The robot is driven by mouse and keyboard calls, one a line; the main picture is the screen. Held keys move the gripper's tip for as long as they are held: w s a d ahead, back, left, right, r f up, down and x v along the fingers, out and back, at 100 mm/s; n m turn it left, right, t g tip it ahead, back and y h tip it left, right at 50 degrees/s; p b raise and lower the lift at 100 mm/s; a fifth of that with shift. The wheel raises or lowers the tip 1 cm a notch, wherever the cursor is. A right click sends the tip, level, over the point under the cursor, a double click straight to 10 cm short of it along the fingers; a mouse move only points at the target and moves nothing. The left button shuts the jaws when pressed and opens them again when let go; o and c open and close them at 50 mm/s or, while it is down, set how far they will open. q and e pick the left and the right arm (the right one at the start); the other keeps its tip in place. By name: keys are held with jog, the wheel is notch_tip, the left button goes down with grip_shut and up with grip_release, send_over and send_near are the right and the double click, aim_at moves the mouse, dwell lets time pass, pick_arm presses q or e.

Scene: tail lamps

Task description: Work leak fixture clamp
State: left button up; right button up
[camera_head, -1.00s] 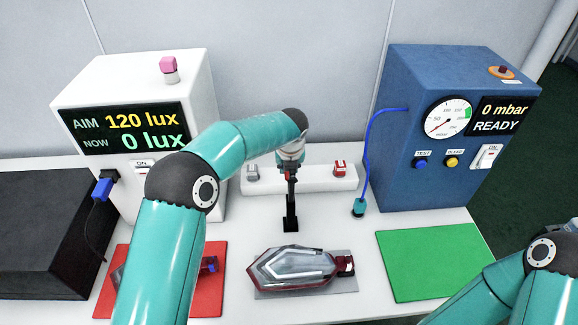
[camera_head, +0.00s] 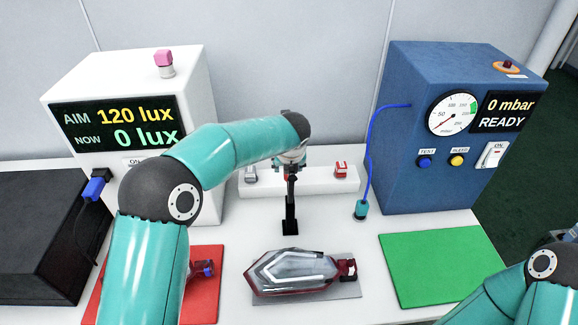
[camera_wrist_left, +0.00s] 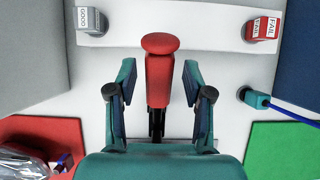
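The leak fixture clamp shows in the head view as a dark upright post (camera_head: 290,212) behind a tail lamp (camera_head: 298,272), which lies on a grey plate (camera_head: 345,291). In the left wrist view the clamp's red handle (camera_wrist_left: 160,70) stands between the fingers of my left gripper (camera_wrist_left: 158,82). The fingers are spread, with a visible gap on each side of the handle. In the head view my left gripper (camera_head: 291,170) is small and partly hidden by its wrist. My right arm enters at the lower right; its gripper is out of frame.
A blue leak tester (camera_head: 420,190) reads 0 mbar, READY; its hose ends in a teal connector (camera_head: 361,209). A white strip (camera_head: 320,182) carries GOOD and FAIL stamps. A green mat (camera_head: 440,265) is bare. A red mat (camera_head: 206,300) holds another lamp, mostly hidden by my left arm.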

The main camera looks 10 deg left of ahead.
pick_arm(q)
jog(key=v, duration=1.2)
dwell(0.4)
